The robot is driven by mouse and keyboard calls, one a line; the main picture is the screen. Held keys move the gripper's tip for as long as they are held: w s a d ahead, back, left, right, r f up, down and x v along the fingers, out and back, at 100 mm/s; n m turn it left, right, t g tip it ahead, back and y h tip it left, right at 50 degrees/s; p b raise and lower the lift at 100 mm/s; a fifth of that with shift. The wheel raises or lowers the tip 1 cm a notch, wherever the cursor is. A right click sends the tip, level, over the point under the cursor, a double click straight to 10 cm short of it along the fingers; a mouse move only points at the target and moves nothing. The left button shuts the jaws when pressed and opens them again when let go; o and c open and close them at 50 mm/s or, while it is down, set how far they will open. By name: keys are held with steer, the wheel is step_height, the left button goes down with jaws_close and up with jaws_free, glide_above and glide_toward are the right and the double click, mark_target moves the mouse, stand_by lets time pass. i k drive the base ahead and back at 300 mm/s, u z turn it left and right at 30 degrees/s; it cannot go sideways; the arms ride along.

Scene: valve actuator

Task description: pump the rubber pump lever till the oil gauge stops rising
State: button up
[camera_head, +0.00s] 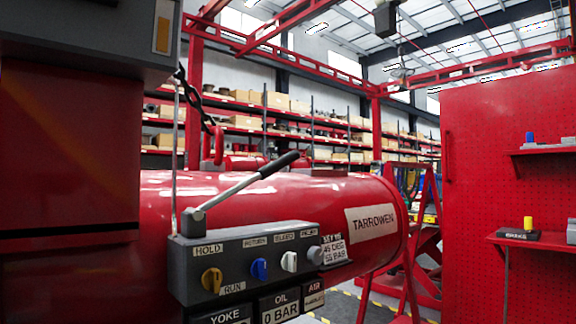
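The pump lever (240,187) is a thin pale metal bar with a black grip (278,165) at its end. It slants up to the right from its pivot (192,215) on top of a grey control block (250,250). The oil gauge (280,306) is a label panel below the block. It reads "OIL 0 BAR", and its lower edge is near the bottom of the picture. My gripper is not in the head view, and nothing visible touches the lever.
Behind is a red cylinder (330,195) marked "TARROWEN". A red housing (70,170) fills the left side. A red panel with shelves (480,160) stands right.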

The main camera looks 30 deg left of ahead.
mark_target(266, 171)
steer(key=u, duration=0.45)
steer(key=i, duration=0.65)
steer(key=u, duration=0.7)
